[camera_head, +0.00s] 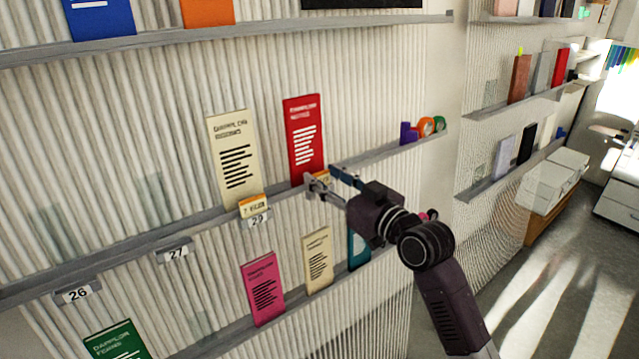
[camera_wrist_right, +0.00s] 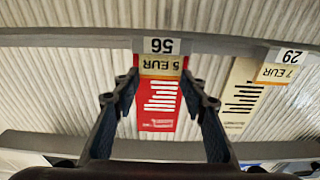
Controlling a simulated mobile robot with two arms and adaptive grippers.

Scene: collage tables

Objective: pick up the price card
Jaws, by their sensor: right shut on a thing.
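The price card (camera_wrist_right: 160,65) is orange and cream, reads "5 EUR" and appears upside down in the right wrist view. It is at the shelf edge in front of a red leaflet (camera_wrist_right: 158,104). In the head view only a small orange part of the card (camera_head: 322,177) shows, the rest hidden by my fingers. My right gripper (camera_wrist_right: 160,82) is shut on the card, one finger at each side edge. It also shows in the head view (camera_head: 322,174), at the shelf below the red leaflet (camera_head: 304,135). My left gripper is not in view.
Another price card (camera_head: 253,206) reading "7 EUR" stands before a cream leaflet (camera_head: 233,160), above number tag 29 (camera_head: 257,221). Tape rolls (camera_head: 426,127) stand right along the shelf. More leaflets (camera_head: 262,288) stand below.

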